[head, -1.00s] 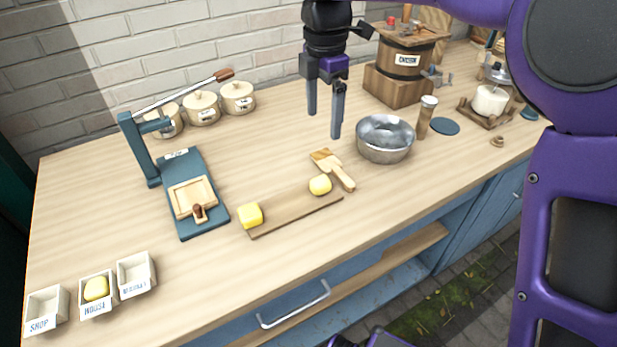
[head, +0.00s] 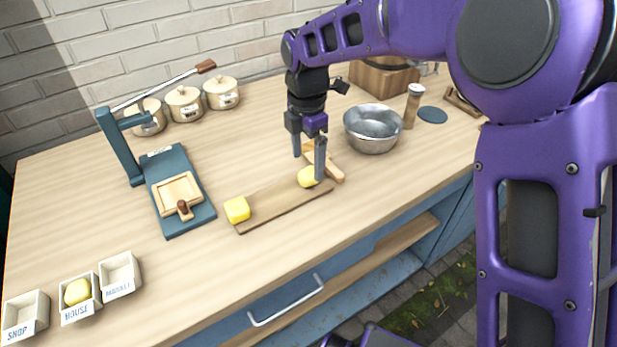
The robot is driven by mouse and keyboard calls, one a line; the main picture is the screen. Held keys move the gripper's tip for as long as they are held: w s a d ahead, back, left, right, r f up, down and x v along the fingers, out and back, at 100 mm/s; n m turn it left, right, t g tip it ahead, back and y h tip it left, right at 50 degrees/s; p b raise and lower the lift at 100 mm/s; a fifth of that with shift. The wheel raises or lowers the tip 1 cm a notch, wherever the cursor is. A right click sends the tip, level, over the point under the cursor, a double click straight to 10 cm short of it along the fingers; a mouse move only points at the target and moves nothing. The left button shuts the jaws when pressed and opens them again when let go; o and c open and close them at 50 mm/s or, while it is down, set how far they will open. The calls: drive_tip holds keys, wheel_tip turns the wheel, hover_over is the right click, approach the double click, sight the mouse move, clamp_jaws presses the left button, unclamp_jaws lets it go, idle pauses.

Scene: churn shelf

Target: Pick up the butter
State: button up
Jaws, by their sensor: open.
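Three yellow pieces of butter show in the head view. A rounded butter lump (head: 307,178) lies at the right end of a wooden board (head: 285,205). A block-shaped butter piece (head: 237,210) sits at the board's left end. Another butter piece (head: 77,291) lies in the small box labelled HOUSE (head: 80,312). My gripper (head: 308,168) is open and points down at the rounded lump, with one finger in front of part of it. I cannot tell whether the fingers touch it.
A wooden paddle (head: 333,169) lies just behind the gripper, partly hidden. A metal bowl (head: 372,130) stands to the right. A blue press (head: 178,190) stands left, with lidded pots (head: 184,104) behind. The counter's front edge runs close below the board.

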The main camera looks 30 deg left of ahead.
sight(308, 173)
wheel_tip(308, 173, down, 5)
drive_tip(key=shift+d+r+b, duration=0.1)
drive_tip(key=shift+r+b, duration=0.1)
drive_tip(key=shift+b, duration=0.2)
drive_tip(key=shift+r, duration=0.1)
drive_tip(key=c, duration=1.4)
